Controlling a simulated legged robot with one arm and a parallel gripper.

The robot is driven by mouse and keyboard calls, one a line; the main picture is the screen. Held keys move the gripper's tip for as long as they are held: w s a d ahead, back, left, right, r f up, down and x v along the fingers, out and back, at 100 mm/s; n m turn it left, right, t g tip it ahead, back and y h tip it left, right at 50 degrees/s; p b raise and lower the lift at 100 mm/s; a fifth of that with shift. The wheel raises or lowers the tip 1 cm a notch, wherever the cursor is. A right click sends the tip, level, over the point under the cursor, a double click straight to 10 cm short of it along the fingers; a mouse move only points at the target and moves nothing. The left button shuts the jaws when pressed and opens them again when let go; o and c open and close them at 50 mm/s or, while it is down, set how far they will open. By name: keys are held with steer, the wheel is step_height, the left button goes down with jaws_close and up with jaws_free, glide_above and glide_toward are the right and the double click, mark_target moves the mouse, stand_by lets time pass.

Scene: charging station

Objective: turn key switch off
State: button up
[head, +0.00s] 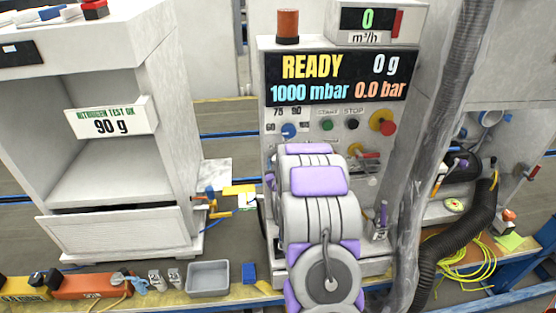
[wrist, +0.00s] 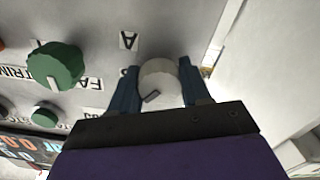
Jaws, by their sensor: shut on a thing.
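In the wrist view, my gripper (wrist: 162,78) has its two blue fingers on either side of a light grey round knob (wrist: 160,72) on the panel, closed on it. The knob has a short dark mark or slot at its lower edge. I cannot tell for sure from its look whether it is the key switch. In the head view, my grey and purple arm stands in front of the machine panel (head: 341,112) and hides its lower left part; my fingertips do not show there.
A large green knob (wrist: 55,68) sits left of my fingers in the wrist view. In the head view, the display (head: 336,78) reads READY, with a red emergency button (head: 388,127) below it.

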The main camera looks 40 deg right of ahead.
steer(key=n, duration=0.3)
steer(key=shift+n, duration=0.3)
steer(key=shift+a+f+n+b, duration=0.1)
steer(key=shift+n+b, duration=0.55)
steer(key=shift+n, duration=1.05)
steer(key=o, duration=0.8)
steer(key=shift+w, duration=0.15)
steer(key=shift+o, duration=1.2)
